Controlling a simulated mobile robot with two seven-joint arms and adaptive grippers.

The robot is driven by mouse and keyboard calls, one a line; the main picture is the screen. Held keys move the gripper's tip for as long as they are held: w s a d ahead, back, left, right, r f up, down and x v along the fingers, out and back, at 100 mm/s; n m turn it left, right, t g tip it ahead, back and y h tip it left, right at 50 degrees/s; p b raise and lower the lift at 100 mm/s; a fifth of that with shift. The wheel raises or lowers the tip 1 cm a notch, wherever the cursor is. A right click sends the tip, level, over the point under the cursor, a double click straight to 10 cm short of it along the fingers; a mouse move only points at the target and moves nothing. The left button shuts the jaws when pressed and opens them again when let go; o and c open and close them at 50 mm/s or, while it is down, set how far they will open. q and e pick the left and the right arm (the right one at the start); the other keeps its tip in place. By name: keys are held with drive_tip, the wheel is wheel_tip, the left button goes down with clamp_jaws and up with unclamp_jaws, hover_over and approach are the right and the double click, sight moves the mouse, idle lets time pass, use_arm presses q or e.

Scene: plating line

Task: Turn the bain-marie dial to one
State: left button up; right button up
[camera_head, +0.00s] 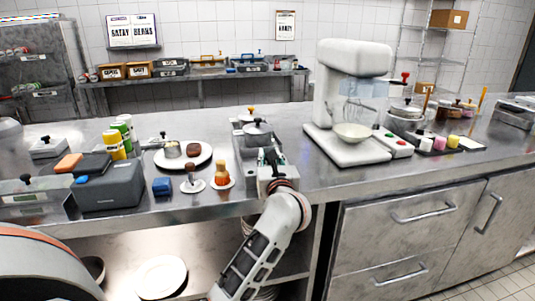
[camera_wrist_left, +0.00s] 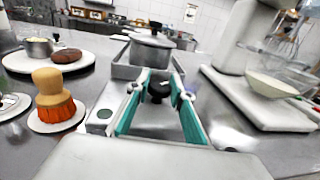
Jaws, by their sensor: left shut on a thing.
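The bain-marie (camera_head: 240,148) is a steel box with lidded pots, standing on the counter near the middle of the head view. In the left wrist view its body (camera_wrist_left: 122,72) and a lidded pot (camera_wrist_left: 152,50) lie straight ahead. The black dial (camera_wrist_left: 159,90) is on its near side, between my finger pads. My left gripper (camera_head: 270,160) reaches in from below and is shut on the dial; its teal pads (camera_wrist_left: 160,95) flank it. The number at which the dial stands cannot be read. My right gripper is not in view.
A white stand mixer (camera_head: 350,100) with a bowl stands close on the right. Drawers (camera_head: 400,215) lie below right.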

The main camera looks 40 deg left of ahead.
use_arm(q)
drive_tip(key=shift+r+m+t+h+p, duration=0.1)
drive_tip(key=shift+m+t+h+p, duration=0.2)
drive_tip(key=shift+m+t+h, duration=0.5)
drive_tip(key=shift+h, duration=0.3)
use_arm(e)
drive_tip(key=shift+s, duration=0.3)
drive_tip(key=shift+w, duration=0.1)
use_arm(q)
drive_tip(key=o, duration=1.1)
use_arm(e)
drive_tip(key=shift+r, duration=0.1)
use_arm(q)
drive_tip(key=v, duration=1.2)
drive_tip(key=shift+s, duration=0.1)
drive_tip(key=shift+a, duration=0.1)
